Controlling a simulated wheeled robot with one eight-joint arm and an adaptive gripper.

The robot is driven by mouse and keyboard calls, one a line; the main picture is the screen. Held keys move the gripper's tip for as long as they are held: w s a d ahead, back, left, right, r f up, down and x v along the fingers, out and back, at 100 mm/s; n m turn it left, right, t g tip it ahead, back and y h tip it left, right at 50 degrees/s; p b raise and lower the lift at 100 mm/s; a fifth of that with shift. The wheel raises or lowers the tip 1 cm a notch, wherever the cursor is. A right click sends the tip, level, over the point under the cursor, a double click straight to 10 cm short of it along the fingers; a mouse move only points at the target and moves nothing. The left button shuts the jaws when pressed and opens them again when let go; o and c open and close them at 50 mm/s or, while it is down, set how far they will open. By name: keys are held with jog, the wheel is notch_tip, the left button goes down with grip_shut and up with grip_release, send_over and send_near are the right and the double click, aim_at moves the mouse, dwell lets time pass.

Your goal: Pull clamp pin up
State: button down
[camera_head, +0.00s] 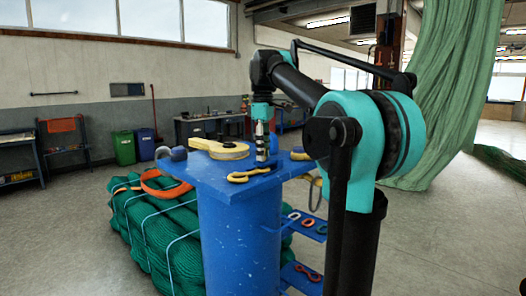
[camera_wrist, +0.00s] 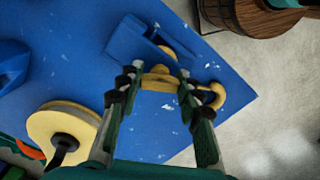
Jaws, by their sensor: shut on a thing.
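My gripper (camera_head: 262,155) points down over the blue table top of a pedestal. In the wrist view my gripper (camera_wrist: 161,72) has its two dark fingers on either side of the yellow clamp pin (camera_wrist: 158,79) and is shut on it. The pin sits beside a blue clamp block (camera_wrist: 129,40) on the plate. How deep the pin sits in the clamp is hidden by the fingers. In the head view the gripper covers the pin.
The yellow hook also shows close to the right finger (camera_wrist: 214,95). Bundled green net (camera_head: 165,235) lies below, and green net hangs at right.

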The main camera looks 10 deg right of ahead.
jog(key=shift+r, duration=1.75)
jog(key=c, duration=1.3)
grip_release()
jog(key=shift+c, duration=0.2)
notch_tip(320, 180, up, 12)
